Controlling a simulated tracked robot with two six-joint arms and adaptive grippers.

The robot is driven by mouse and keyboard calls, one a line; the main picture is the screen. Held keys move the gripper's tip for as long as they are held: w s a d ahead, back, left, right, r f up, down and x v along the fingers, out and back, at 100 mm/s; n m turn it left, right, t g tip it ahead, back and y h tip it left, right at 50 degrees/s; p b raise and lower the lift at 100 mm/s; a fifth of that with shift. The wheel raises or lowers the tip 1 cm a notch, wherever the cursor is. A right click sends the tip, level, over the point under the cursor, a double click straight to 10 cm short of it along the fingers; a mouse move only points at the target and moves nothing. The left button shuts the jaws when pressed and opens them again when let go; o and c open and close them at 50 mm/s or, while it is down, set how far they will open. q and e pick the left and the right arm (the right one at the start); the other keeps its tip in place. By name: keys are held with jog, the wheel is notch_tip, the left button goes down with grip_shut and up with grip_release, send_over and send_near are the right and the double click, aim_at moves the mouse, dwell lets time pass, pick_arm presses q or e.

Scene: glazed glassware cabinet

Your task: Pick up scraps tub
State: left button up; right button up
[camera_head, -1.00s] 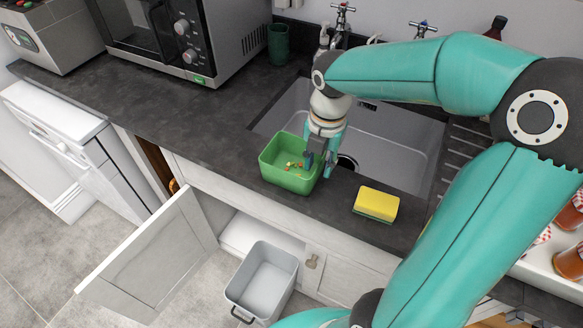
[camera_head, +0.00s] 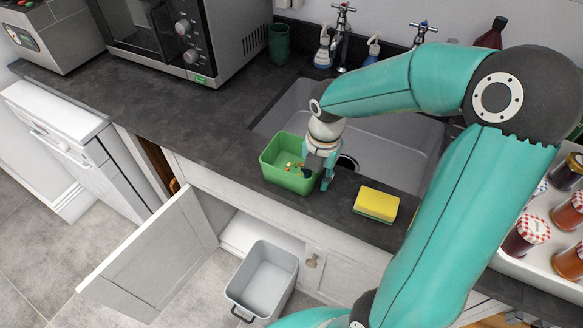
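The scraps tub (camera_head: 283,182) is a green open box with small orange, red and pale scraps inside. It stands upright on the dark worktop, at the sink's front left corner. My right gripper (camera_head: 320,174) points down at the tub's right wall, its fingers at the rim. One finger looks inside the wall and the other outside. Whether they press on the wall cannot be told. My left gripper is not in view.
A yellow and green sponge (camera_head: 376,204) lies right of the tub. Behind is the sink (camera_head: 395,150) with taps. Below, a cabinet door (camera_head: 150,258) hangs open beside a grey bin (camera_head: 262,280). Jars (camera_head: 527,234) stand in a white tray at right. The worktop left of the tub is clear.

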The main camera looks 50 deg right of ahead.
jog(key=shift+f, duration=0.15)
dwell(0.3)
grip_shut()
notch_tip(320, 180, up, 20)
jog(key=p, duration=0.1)
jog(key=shift+r, duration=0.25)
dwell(0.5)
